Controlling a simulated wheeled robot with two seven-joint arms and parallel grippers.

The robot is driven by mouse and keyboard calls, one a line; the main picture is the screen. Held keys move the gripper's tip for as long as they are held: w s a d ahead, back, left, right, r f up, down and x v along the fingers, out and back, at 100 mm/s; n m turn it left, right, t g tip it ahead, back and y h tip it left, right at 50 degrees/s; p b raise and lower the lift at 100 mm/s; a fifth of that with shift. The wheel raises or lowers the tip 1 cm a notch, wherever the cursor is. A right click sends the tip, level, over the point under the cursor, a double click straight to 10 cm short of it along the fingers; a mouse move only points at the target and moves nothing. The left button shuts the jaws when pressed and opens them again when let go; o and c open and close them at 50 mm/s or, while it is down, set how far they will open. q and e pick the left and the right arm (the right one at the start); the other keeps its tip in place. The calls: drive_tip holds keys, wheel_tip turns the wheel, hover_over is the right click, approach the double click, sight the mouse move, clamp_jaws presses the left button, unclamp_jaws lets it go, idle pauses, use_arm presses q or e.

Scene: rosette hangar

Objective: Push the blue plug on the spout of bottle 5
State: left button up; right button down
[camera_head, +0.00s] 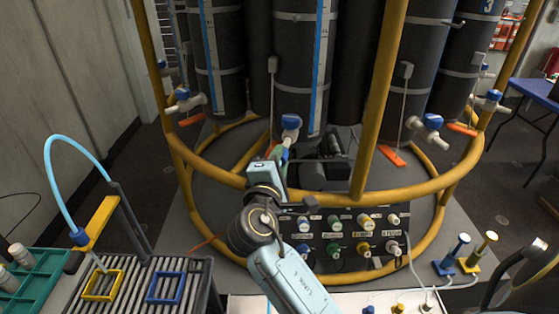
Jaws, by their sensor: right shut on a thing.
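Several tall dark bottles stand in a round yellow frame. The middle bottle (293,65) has a white spout with a blue part (290,122) facing me. No number shows on this bottle, so I cannot tell whether it is bottle 5. My right gripper (280,153) is just below and slightly left of that blue part, at the spout's lower end. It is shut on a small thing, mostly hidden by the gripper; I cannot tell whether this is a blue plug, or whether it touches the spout. My left gripper is out of view.
The yellow frame (312,201) curves between me and the bottles, with a post right of my gripper. A connector panel (347,234) stands below. A slatted rack (133,290) and a green tray (38,278) are at left. Blue and yellow fittings (480,252) stand at right.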

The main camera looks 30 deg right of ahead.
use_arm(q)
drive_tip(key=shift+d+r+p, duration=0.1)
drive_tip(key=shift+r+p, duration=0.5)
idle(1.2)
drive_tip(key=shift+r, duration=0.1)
use_arm(e)
drive_tip(key=shift+w+d, duration=0.4)
idle(0.5)
drive_tip(key=c, duration=1.1)
unclamp_jaws()
drive_tip(key=shift+s+a, duration=0.1)
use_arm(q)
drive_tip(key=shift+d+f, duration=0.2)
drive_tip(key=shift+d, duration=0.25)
use_arm(e)
drive_tip(key=v, duration=1.3)
